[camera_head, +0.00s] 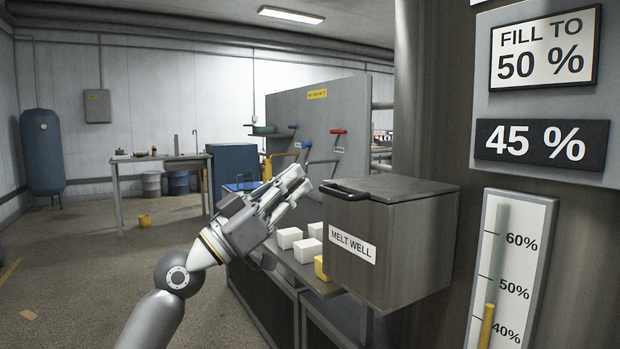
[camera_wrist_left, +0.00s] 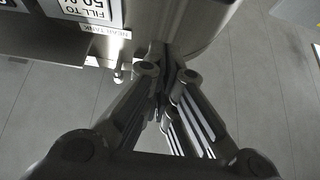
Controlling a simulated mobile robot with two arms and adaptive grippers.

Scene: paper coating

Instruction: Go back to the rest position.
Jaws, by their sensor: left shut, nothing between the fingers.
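My left gripper (camera_head: 290,190) is raised in the middle of the head view, just left of the melt well and above the bench. Its fingers are shut with nothing between them; the closed fingers also show in the left wrist view (camera_wrist_left: 165,75). The melt well (camera_head: 400,245) is a dark metal box with its lid (camera_head: 390,188) down and a black handle on top. I cannot tell whether the fingertips touch it. My right gripper is not in view.
White blocks (camera_head: 289,238) and a yellow block (camera_head: 321,268) lie on the bench beside the melt well. A display (camera_head: 542,141) reads 45 % under a "FILL TO 50 %" sign (camera_head: 545,47). A level gauge (camera_head: 510,270) stands below. Open floor (camera_head: 70,270) lies to the left.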

